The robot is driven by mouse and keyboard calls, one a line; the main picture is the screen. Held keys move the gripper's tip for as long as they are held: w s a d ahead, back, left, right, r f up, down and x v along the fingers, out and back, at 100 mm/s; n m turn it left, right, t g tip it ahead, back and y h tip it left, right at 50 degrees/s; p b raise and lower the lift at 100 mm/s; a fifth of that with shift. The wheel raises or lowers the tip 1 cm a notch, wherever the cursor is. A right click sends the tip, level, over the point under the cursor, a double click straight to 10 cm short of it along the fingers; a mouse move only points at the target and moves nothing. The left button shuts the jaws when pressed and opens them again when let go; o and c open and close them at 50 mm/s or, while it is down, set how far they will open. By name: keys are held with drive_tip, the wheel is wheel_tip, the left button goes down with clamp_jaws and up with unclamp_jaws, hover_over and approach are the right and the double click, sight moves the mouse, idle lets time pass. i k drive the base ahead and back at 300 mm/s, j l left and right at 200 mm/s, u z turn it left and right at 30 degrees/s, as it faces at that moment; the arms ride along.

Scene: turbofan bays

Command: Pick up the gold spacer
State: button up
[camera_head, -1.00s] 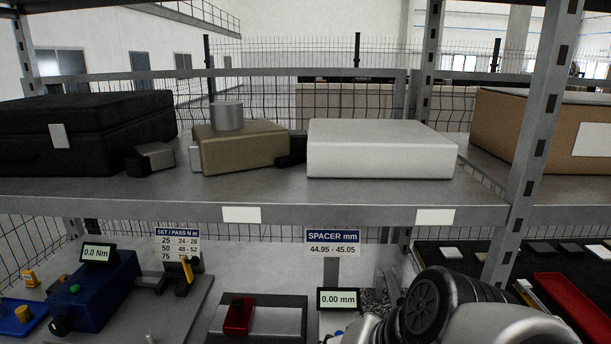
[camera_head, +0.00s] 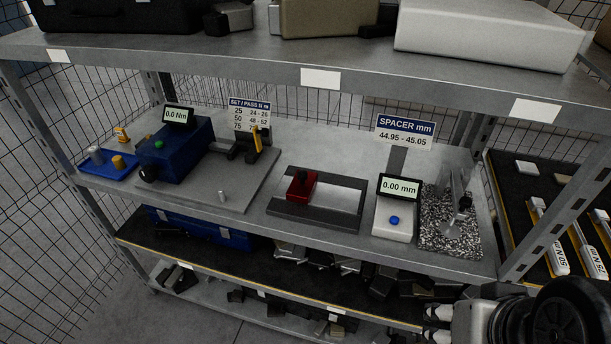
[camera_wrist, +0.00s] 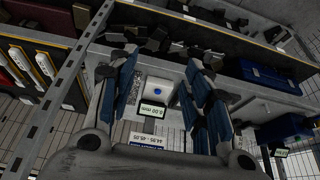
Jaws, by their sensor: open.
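The gold spacer (camera_head: 118,162) is a short gold cylinder standing on a small blue tray (camera_head: 104,172) at the left end of the middle shelf in the head view. A silver cylinder (camera_head: 96,155) stands next to it on the tray. My gripper (camera_wrist: 163,68) is open in the wrist view, with nothing between its dark, blue-padded fingers. Behind that gap lies the spacer gauge (camera_wrist: 183,92) with its blue button. The gripper is far from the gold spacer, which I cannot make out in the wrist view. In the head view my arm is at the bottom right.
A blue torque tester (camera_head: 178,152) stands just right of the tray. A red-topped fixture (camera_head: 302,187), the gauge display (camera_head: 399,188) and a granite-like block (camera_head: 449,222) follow to the right. The upper shelf (camera_head: 250,62) overhangs; a post (camera_head: 560,205) stands at right.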

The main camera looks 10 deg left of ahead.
sight(118, 162)
drive_tip(key=u, duration=1.9)
drive_tip(key=i+j+u, duration=0.1)
drive_tip(key=i+j, duration=0.15)
drive_tip(key=i, duration=0.65)
drive_tip(key=i+j+u, duration=0.1)
drive_tip(key=i, duration=0.8)
drive_tip(key=i+j+u, duration=0.1)
drive_tip(key=i, duration=0.8)
